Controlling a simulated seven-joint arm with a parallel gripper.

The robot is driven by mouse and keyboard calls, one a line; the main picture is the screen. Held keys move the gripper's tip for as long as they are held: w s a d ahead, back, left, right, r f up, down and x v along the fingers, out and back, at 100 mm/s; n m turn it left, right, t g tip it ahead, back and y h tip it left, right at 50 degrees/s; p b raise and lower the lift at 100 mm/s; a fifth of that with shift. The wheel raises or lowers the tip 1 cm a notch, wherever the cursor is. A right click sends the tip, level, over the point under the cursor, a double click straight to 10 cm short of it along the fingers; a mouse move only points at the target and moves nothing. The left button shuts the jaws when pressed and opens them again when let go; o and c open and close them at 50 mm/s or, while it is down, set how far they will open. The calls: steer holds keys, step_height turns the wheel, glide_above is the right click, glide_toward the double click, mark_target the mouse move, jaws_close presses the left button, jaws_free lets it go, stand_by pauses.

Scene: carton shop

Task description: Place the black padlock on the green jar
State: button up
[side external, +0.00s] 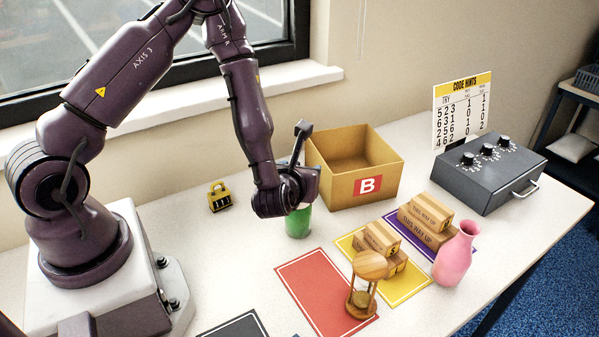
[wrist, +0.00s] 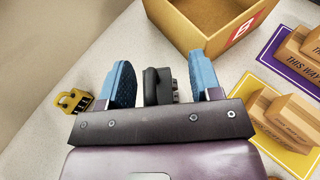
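The green jar (side external: 298,224) stands on the table in the side view, with its top hidden by my wrist. The jar does not show in the wrist view. The black padlock (wrist: 157,86) shows in the wrist view between the two blue fingertips of my gripper (wrist: 161,84). The fingers are apart, with a narrow gap on each side of the padlock. In the side view my gripper (side external: 302,190) is right above the jar, and the padlock is hidden there. I cannot see what the padlock rests on.
A yellow padlock (side external: 219,198) lies left of the jar. An open cardboard box marked B (side external: 388,183) stands close behind. A red mat (side external: 312,290), an hourglass (side external: 364,285), small cartons (side external: 383,238), a pink vase (side external: 455,258) and a grey dial box (side external: 490,175) are to the right.

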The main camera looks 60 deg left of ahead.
steer(key=shift+r, duration=0.1)
steer(key=shift+s+d+r, duration=0.1)
steer(key=shift+r, duration=0.05)
steer(key=v, duration=1.1)
steer(key=w+d+r+m+t+h, duration=0.1)
steer(key=w+d+r+m+h, duration=0.15)
steer(key=r+m+h, duration=0.7)
steer(key=w+d+r+m+h, duration=0.2)
steer(key=d+r+m, duration=0.1)
steer(key=m, duration=1.4)
steer(key=s+a+r+m+g+y, duration=0.1)
steer(key=s+a+r+m+g, duration=0.1)
steer(key=s+m, duration=0.5)
steer(key=s+a+r+m+g+y, duration=0.1)
steer(key=s+a+r+m+g, duration=0.2)
steer(key=s+a+m, duration=0.4)
steer(key=s+m, duration=0.1)
steer(key=m, duration=0.3)
steer(key=shift+s+r+m, duration=0.2)
steer(key=shift+r+m, duration=0.15)
steer(key=shift+r, duration=0.05)
